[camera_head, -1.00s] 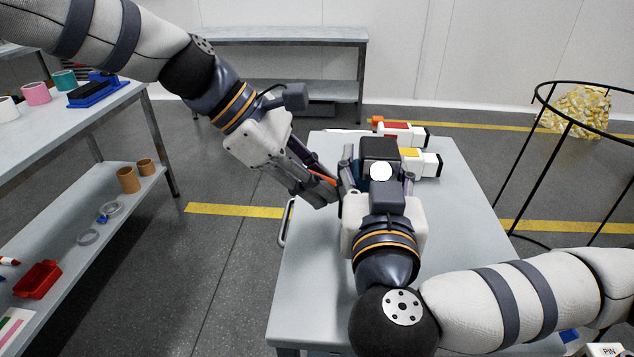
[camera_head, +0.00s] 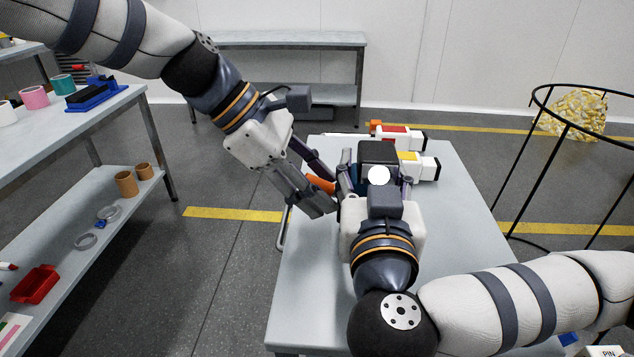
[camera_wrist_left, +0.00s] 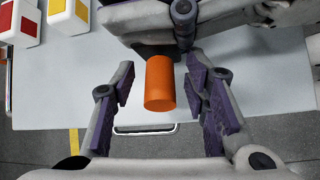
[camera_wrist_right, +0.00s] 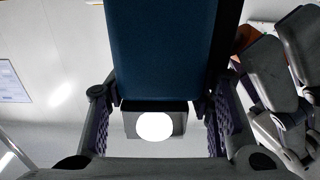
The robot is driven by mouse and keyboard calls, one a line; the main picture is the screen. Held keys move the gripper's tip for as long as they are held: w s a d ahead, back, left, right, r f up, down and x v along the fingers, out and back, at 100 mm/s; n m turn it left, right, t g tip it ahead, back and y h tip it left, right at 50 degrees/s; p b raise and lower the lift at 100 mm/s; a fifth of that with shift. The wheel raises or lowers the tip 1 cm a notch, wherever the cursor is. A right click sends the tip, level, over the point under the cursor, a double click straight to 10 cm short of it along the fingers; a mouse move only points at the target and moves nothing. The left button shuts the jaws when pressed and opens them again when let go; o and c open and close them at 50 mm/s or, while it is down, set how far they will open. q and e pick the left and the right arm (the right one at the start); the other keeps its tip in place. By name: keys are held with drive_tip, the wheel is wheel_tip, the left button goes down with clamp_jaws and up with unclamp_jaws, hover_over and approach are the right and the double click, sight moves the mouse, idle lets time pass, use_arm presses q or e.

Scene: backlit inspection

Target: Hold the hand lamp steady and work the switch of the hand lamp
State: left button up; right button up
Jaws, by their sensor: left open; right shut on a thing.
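The hand lamp is a dark blue body (camera_wrist_right: 165,45) between the fingers of my right gripper (camera_wrist_right: 165,110) in the right wrist view. A dark block with a bright white disc (camera_wrist_right: 154,126) shows at its end; the disc also shows in the head view (camera_head: 379,175). My right gripper (camera_head: 376,182) is shut on the lamp above the table. An orange cylinder (camera_wrist_left: 160,83) sticks out beside the right gripper, also seen in the head view (camera_head: 320,184). My left gripper (camera_wrist_left: 160,100) is open, its fingers apart on either side of the cylinder. The cylinder's inner end is hidden.
White boxes with a red panel (camera_head: 396,132) and a yellow panel (camera_head: 412,160) stand at the table's back. The near part of the table (camera_head: 310,290) is clear. A shelf table (camera_head: 70,130) is at left, and a black-framed basket (camera_head: 570,120) at right.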

drive_tip(key=shift+f, duration=0.35)
use_arm(q)
drive_tip(key=v, duration=1.2)
drive_tip(key=shift+f, duration=0.1)
use_arm(e)
drive_tip(key=o, duration=1.3)
drive_tip(key=shift+w, duration=0.1)
drive_tip(key=shift+o, duration=0.2)
drive_tip(key=shift+r, duration=0.15)
drive_tip(key=shift+r, duration=0.1)
